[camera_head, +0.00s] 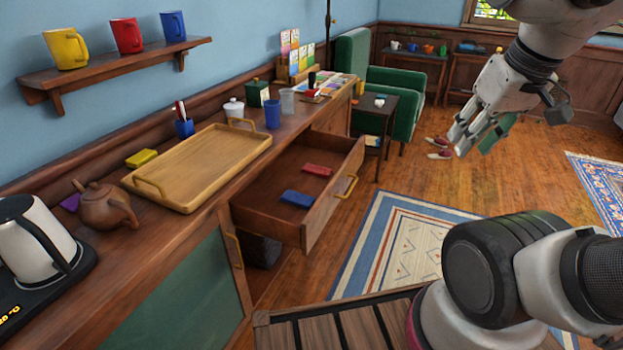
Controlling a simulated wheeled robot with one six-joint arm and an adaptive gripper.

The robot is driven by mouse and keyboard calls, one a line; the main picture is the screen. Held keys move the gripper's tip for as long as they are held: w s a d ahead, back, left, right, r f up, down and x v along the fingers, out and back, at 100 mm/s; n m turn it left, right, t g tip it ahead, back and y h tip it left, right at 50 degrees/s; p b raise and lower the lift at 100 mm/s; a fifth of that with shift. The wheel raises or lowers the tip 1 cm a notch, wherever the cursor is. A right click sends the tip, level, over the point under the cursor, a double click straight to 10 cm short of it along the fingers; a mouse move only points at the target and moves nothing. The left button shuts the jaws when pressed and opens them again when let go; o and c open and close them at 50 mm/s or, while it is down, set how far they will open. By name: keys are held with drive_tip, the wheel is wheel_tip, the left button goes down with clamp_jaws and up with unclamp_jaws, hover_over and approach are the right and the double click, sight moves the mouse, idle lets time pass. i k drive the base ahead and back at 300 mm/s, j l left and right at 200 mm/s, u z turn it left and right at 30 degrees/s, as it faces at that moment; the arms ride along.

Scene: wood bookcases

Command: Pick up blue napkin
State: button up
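A blue folded napkin (297,198) lies flat in the open wooden drawer (272,212), near its front right side. A red folded napkin (317,170) lies behind it in the same drawer, apart from it. My gripper (474,142) hangs in the upper right, fingers pointing down, high above the floor and well to the right of the drawer. A green patch (499,132) shows beside its fingers. I cannot tell whether it is held or behind, nor how far the fingers are apart.
The counter holds a wooden tray (190,190), a teapot (104,206), a kettle (35,240) and a blue cup (272,114). The drawer juts out with a brass handle (346,187). A green armchair (395,85) stands behind. Rug-covered floor (405,240) is free.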

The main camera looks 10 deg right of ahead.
sight(297, 200)
drive_tip(key=i+l+u, duration=0.6)
drive_tip(key=i+l, duration=0.2)
